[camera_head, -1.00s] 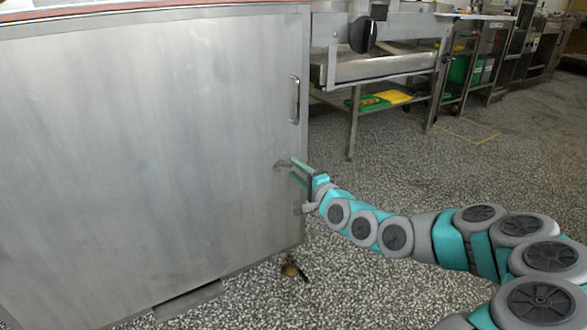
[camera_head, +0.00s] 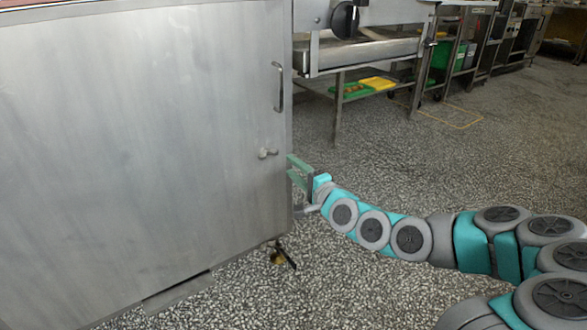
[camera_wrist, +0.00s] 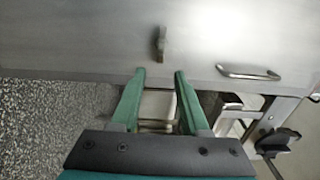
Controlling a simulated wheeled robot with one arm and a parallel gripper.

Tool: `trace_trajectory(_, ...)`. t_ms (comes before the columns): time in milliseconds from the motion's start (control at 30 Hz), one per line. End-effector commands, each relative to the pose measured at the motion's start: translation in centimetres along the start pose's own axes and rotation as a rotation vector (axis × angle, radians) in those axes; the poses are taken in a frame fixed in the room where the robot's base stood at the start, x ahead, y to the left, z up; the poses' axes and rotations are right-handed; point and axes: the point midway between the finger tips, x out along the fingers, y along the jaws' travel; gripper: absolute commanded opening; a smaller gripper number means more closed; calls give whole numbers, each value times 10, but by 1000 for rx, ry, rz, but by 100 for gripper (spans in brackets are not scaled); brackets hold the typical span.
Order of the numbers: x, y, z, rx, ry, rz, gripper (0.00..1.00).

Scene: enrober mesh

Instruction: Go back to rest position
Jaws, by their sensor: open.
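My gripper (camera_head: 298,172) is at the right edge of a large steel cabinet door in the head view. In the wrist view my gripper (camera_wrist: 158,82) shows two green fingers spread apart with nothing between them. Ahead of the fingertips is the door face with a small latch knob (camera_wrist: 160,43), apart from the fingers. The same latch (camera_head: 267,153) shows in the head view, just left of the fingertips. A bar handle (camera_head: 279,87) is above it on the door, and also shows in the wrist view (camera_wrist: 248,73).
The steel cabinet (camera_head: 140,150) fills the left side. A steel table (camera_head: 365,55) with a lower shelf holding green and yellow trays (camera_head: 376,84) stands behind. The speckled floor is open at right. A cabinet foot (camera_head: 279,257) is at the lower corner.

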Motion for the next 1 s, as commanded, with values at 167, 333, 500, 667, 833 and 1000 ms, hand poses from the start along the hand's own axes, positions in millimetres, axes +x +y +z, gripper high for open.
trace_trajectory(167,-2,-1,8,-35,-23,35,45)
trace_trajectory(333,-21,6,45,-219,-144,233,45)
trace_trajectory(500,-78,25,74,-468,-307,530,45)
trace_trajectory(667,-154,33,82,-651,-443,806,45)
trace_trajectory(833,-248,22,84,-766,-573,1081,45)
trace_trajectory(1000,-347,-5,94,-781,-699,1320,45)
